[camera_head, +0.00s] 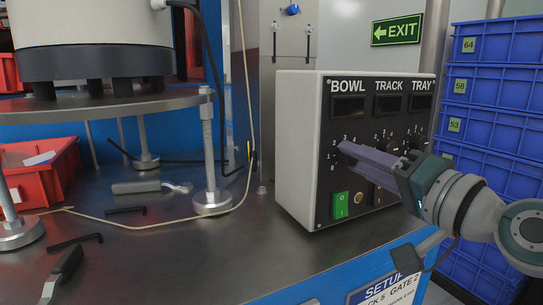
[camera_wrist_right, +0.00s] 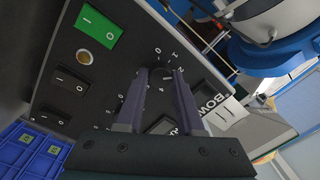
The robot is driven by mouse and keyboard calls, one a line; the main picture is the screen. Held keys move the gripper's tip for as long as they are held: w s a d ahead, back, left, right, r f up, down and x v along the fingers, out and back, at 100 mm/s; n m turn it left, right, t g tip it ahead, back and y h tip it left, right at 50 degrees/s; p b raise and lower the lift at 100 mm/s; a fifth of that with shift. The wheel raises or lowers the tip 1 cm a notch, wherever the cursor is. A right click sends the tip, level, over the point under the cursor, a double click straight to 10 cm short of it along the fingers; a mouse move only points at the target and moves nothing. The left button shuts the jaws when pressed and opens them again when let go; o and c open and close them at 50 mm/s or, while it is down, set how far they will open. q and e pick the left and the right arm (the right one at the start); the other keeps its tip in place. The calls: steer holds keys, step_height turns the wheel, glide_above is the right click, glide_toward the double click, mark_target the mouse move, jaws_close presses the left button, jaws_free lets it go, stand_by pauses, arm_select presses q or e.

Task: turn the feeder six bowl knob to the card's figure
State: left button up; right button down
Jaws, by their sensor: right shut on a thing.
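The feeder control box (camera_head: 297,150) stands on the bench with a black front marked BOWL, TRACK and TRAY. My right gripper (camera_head: 343,152) reaches in from the right to the dial under BOWL and is shut on the bowl knob. In the right wrist view the two fingertips (camera_wrist_right: 160,76) lie on either side of the bowl knob (camera_wrist_right: 160,86), inside its ring of figures; the knob's pointer is hard to make out. The setup card (camera_head: 392,290) on the bench's front is partly cut off, and its bowl figure is not readable. My left gripper is out of view.
A green switch (camera_head: 340,205) sits below the bowl dial. Blue crates (camera_head: 495,85) are stacked at the right. A red bin (camera_head: 40,170), black hex keys (camera_head: 75,241) and a grey-handled tool (camera_head: 135,187) lie left. The bench middle is clear.

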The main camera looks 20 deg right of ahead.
stand_by(0.5)
steer(key=c, duration=0.5)
jaws_free()
steer(key=shift+c, duration=0.2)
steer(key=shift+s, duration=0.1)
steer(key=s+d, duration=0.1)
steer(key=s, duration=0.8)
steer(key=shift+s, duration=0.35)
steer(key=shift+f, duration=0.1)
